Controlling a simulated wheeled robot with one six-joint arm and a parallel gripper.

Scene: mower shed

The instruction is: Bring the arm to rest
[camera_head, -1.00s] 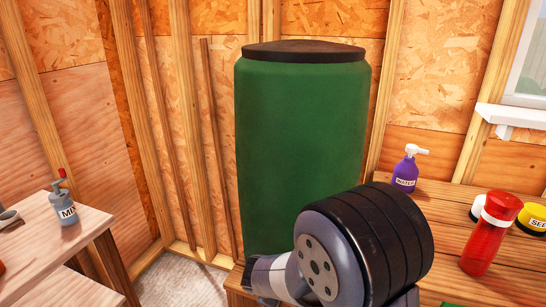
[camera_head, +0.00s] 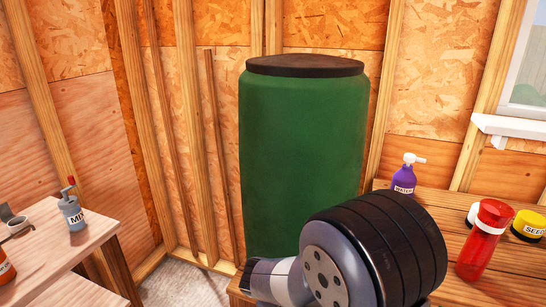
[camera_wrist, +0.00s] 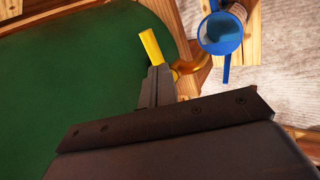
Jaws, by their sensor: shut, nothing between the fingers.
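My arm (camera_head: 360,260) shows in the head view at the bottom, right of centre, with a grey joint and a thick black ribbed section. It stands in front of the green barrel (camera_head: 300,150) and overlaps its lower right part. My gripper is outside the head view.
A bench (camera_head: 440,280) at right holds a purple bottle (camera_head: 405,180), a red bottle (camera_head: 484,240) and a yellow-lidded tub (camera_head: 528,226). A left table (camera_head: 60,245) holds a grey can (camera_head: 72,214). A blue round container (camera_wrist: 220,33) is beyond the tap.

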